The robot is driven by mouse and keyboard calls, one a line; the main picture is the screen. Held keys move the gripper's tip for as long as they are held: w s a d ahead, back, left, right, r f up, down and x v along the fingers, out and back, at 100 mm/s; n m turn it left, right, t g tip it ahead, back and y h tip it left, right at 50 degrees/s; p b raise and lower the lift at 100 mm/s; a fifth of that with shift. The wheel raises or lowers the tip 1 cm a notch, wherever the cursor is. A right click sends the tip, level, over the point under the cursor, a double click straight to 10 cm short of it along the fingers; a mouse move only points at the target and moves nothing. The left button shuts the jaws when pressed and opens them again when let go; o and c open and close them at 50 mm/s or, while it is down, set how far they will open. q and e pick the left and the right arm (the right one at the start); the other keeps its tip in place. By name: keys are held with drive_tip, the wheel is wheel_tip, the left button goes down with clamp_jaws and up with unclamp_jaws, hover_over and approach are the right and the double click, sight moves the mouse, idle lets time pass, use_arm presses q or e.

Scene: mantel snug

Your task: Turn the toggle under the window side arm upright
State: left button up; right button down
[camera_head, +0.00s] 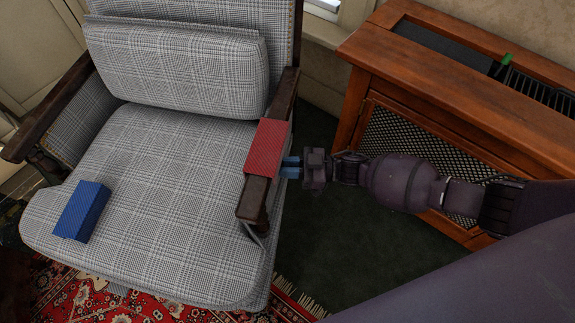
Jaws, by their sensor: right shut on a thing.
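The plaid armchair (165,165) has dark wooden arms, and its window side arm (253,197) is on the right in the head view. My right gripper (287,167) reaches in from the right, level, with its blue fingertips at the outer side of this arm. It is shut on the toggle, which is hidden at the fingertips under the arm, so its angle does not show. My left gripper is out of view.
A red textured block (268,147) lies on the window side arm, right by my fingertips. A blue block (82,211) lies on the seat at left. A wooden cabinet (440,80) with a mesh front stands close behind my right arm. Dark floor lies between.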

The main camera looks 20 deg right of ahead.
drive_tip(key=c, duration=1.1)
unclamp_jaws()
drive_tip(key=shift+d, duration=0.1)
drive_tip(key=v, duration=1)
drive_tip(key=shift+d+p, duration=0.35)
drive_tip(key=shift+p, duration=0.05)
drive_tip(key=shift+s, duration=0.15)
